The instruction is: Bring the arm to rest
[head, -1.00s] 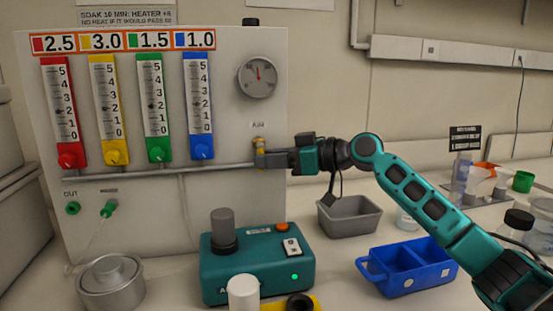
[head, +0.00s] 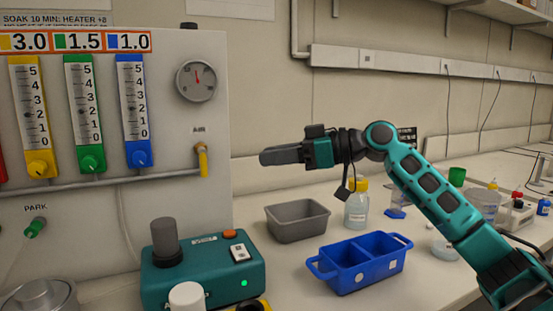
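My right arm comes in from the lower right. Its gripper (head: 264,156) points left, in the air in front of the wall and above the grey bin. It is clear of the yellow AIR valve handle (head: 203,162) on the panel, with a visible gap between them. The handle points down. The fingers show side-on as one dark shape, so their opening cannot be judged. Nothing held shows at the tips. My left gripper is not in view.
The gauge panel (head: 214,130) stands at left with flow meters. On the bench are a teal device (head: 205,275), a grey bin (head: 297,221), a blue two-part tray (head: 360,262) and a yellow-capped bottle (head: 356,208).

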